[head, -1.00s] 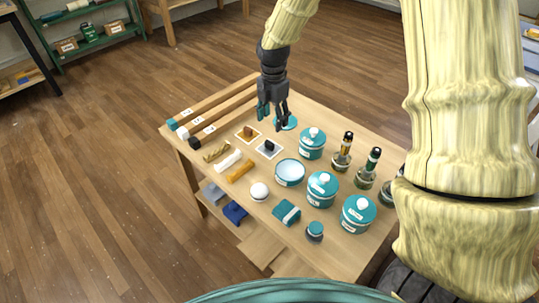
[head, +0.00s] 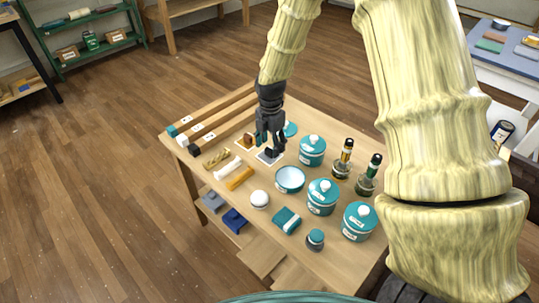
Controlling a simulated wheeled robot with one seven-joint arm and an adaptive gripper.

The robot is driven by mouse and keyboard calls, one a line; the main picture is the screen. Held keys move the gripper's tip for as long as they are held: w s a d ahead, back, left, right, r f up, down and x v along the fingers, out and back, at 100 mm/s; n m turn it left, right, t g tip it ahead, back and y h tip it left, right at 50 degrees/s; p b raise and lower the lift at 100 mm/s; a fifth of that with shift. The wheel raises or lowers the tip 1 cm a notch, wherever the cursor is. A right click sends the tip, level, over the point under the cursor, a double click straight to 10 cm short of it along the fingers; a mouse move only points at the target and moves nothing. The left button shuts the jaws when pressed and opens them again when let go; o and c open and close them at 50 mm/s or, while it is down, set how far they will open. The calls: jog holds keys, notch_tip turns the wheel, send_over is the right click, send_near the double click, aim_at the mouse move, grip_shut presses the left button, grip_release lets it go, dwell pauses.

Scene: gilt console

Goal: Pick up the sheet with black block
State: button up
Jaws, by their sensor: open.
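The white sheet (head: 266,160) lies on the wooden table, partly hidden by my gripper. The black block (head: 271,153) stands on it, also partly covered. My gripper (head: 269,148) is open, pointing down right over the block and sheet. I cannot tell whether its fingers touch the block. Another sheet with an orange-brown block (head: 247,141) lies just to the left of my gripper.
A white and teal bowl (head: 290,179) and a lidded teal pot (head: 312,150) stand close on the right. Long wooden bars (head: 213,118) lie along the back left edge. Bottles (head: 366,176) stand at the right.

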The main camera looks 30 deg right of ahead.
aim_at(269, 150)
notch_tip(269, 150, down, 3)
jog(key=shift+a+f, duration=0.1)
jog(key=shift+c, duration=0.5)
jog(key=c, duration=0.7)
jog(key=shift+c, duration=0.2)
jog(key=shift+w+r, duration=0.1)
jog(key=shift+r, duration=0.55)
jog(key=shift+s+r, duration=0.2)
jog(key=shift+r, duration=0.45)
jog(key=shift+s+r, duration=0.15)
jog(key=shift+r, duration=0.45)
jog(key=s+a, duration=0.1)
jog(key=s, duration=0.4)
jog(key=s+a+r, duration=0.1)
jog(key=s, duration=0.4)
jog(key=s+a, duration=0.1)
jog(key=s, duration=0.4)
jog(key=shift+a+r, duration=0.15)
jog(key=shift+a, duration=0.2)
